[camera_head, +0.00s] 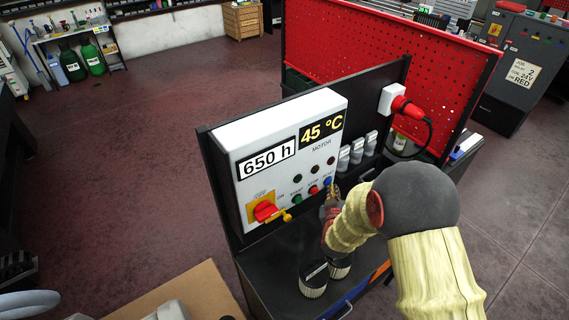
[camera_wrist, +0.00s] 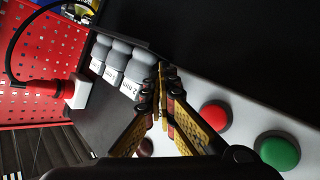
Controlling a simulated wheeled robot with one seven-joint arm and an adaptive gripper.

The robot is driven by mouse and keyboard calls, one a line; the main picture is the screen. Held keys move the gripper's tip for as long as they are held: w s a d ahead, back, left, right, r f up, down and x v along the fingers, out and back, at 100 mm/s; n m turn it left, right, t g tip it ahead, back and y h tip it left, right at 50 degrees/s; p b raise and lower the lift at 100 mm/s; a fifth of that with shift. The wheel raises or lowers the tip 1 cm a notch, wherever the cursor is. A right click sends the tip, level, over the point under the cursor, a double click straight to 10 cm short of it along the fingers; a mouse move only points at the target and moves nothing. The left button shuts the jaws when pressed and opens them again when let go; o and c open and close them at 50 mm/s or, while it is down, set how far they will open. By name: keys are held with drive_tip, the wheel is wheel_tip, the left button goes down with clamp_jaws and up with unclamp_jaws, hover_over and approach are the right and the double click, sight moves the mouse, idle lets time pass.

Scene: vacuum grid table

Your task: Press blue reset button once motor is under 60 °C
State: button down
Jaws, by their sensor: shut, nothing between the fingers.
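The white control panel (camera_head: 225,150) shows "45 °C" on its motor display (camera_head: 322,127) and "650 h" on another display (camera_head: 267,159). The blue button (camera_head: 327,181) is at the right end of a row with a red button (camera_head: 313,190) and a green button (camera_head: 297,200). My gripper (camera_head: 332,190) is shut and empty, its tips at or very near the blue button; I cannot tell whether they touch it. In the wrist view the shut fingers (camera_wrist: 161,85) hide the blue button, beside the red button (camera_wrist: 214,114) and green button (camera_wrist: 279,151).
A red rotary switch (camera_head: 265,211) on a yellow plate is at the panel's lower left. Several grey-capped containers (camera_head: 357,150) and a red plug (camera_head: 407,107) with a black cable are to the right.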

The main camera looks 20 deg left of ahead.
drive_tip(key=shift+r, duration=0.1)
idle(0.3)
drive_tip(key=shift+s+d, duration=0.2)
drive_tip(key=shift+d, duration=0.1)
drive_tip(key=s+d+b, duration=0.1)
drive_tip(key=s+d, duration=0.2)
drive_tip(key=d, duration=0.1)
drive_tip(key=shift+s+d+b, duration=0.35)
drive_tip(key=shift+d+b, duration=0.05)
idle(0.9)
